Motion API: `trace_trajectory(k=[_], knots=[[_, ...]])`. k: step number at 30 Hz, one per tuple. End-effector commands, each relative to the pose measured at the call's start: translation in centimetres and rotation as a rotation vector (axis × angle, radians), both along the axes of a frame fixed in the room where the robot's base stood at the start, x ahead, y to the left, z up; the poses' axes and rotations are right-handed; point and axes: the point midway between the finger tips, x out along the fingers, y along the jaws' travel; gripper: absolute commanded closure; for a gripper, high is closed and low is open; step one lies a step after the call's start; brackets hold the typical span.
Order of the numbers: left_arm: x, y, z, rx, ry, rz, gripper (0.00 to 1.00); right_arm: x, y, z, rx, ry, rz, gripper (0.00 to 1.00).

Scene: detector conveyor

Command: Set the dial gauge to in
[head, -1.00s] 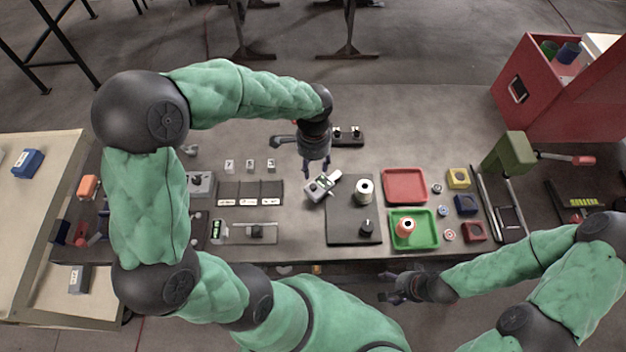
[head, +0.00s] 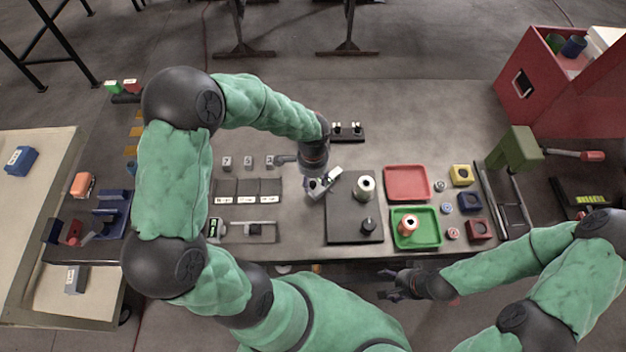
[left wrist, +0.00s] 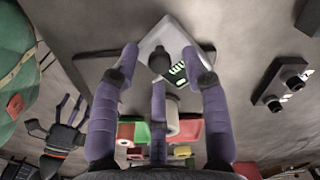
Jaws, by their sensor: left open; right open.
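The dial gauge is a light grey, tilted block with a black round knob and a green-lit display. In the left wrist view the gauge (left wrist: 178,40) lies just beyond my fingertips, its knob between them. The display's wording is too small to read. My right gripper (head: 388,285) is open and empty, off the table's front edge.
The dark mat (head: 342,215) right of the gauge bears a white spool (head: 365,188) and a black knob (head: 368,226). A two-knob block (head: 347,132) stands behind. Red (head: 408,182) and green (head: 430,240) trays lie further right.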

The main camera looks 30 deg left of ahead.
Motion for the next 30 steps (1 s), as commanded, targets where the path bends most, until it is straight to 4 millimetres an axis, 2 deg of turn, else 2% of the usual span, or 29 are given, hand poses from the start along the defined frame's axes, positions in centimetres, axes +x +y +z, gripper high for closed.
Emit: trace_trajectory(k=[11, 12, 16, 17, 25, 30], knots=[[0.0, 0.0, -0.7, -0.001, -0.001, 0.001, 0.54, 0.0, 0.0, 0.0, 0.0, 0.0, 0.0, 0.29], [0.0, 0.0, -0.7, -0.001, -0.001, 0.001, 0.6, 0.0, 0.0, 0.0, 0.0, 0.0, 0.0, 0.29], [0.0, 0.0, -0.6, 0.0, 0.0, 0.001, 0.96, 0.0, 0.0, 0.0, 0.0, 0.0, 0.0, 0.29], [0.0, 0.0, -0.6, 0.0, 0.0, 0.001, 1.0, 0.0, 0.0, -0.1, 0.0, 0.0, 0.0, 0.29], [0.1, -0.2, -0.7, -0.001, -0.001, 0.004, 1.0, 0.0, 0.0, -0.1, 0.0, 0.0, 0.0, 0.29], [0.6, -1.3, -0.7, 0.0, -0.002, 0.023, 1.0, 0.0, 0.0, -0.7, 0.0, 0.0, 0.0, 0.29]])
